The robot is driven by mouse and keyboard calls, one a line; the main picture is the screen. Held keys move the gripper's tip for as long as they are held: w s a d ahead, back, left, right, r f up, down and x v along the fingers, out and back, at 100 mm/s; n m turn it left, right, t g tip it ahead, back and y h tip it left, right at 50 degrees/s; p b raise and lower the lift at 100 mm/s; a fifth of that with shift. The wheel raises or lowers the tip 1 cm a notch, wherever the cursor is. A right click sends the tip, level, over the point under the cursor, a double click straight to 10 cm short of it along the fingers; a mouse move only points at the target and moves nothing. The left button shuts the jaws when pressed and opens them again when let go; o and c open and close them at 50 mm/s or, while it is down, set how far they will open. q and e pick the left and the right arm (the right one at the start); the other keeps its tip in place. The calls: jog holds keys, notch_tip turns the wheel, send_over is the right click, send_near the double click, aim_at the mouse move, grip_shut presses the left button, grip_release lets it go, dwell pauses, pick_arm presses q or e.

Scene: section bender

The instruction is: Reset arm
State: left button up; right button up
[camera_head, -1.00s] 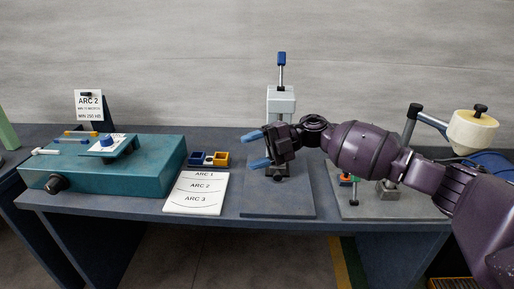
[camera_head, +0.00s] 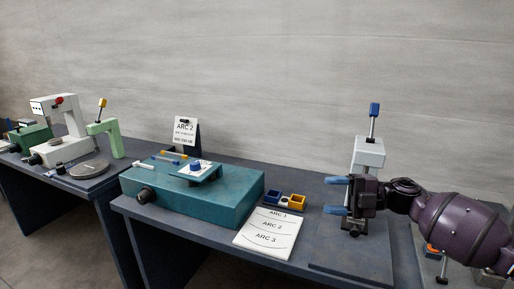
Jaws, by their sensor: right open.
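My right arm comes in from the right, and its purple links reach across the bench. Its right gripper (camera_head: 329,196) points left, with two blue fingers apart and nothing between them. It is in front of the grey press-like device (camera_head: 369,152) with a blue-topped lever, and hides that device's lower part. I cannot tell whether they touch. The teal bender box (camera_head: 190,200) with a black knob stands left of the gripper. My left gripper is not in view.
A white ARC 1–3 sheet (camera_head: 268,235) and small blue and yellow bins (camera_head: 286,200) lie between box and gripper. An ARC 2 sign (camera_head: 185,131) stands behind the box. A second bench at left holds a white-and-green machine (camera_head: 62,120) and a round plate (camera_head: 89,169).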

jog(key=w+a+r+m+t, duration=0.1)
jog(key=w+r+m+t, duration=0.25)
jog(key=t, duration=0.25)
jog(key=s+d+f+m+t+h, duration=0.1)
jog(key=s+f+m+t+h, duration=0.25)
jog(key=f+m+h, duration=0.35)
jog(key=s+d+f+m+t+h, duration=0.15)
jog(key=f+m+t+h, duration=0.3)
jog(key=f+m, duration=0.5)
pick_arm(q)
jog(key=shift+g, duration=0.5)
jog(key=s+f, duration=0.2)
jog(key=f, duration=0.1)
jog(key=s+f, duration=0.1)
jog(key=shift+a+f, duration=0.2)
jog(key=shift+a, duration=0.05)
pick_arm(e)
jog(key=s+d+f+m+g+h, duration=0.2)
jog(key=s+f+m+h, duration=0.1)
jog(key=s+f, duration=0.8)
jog(key=s+d+f+m+g+h, duration=0.1)
jog(key=s+f+m+g+h, duration=0.2)
jog(key=s+f+m, duration=0.3)
jog(key=s+f, duration=0.5)
jog(key=s, duration=0.6)
jog(key=shift+d+m, duration=0.3)
jog(key=shift+d, duration=0.1)
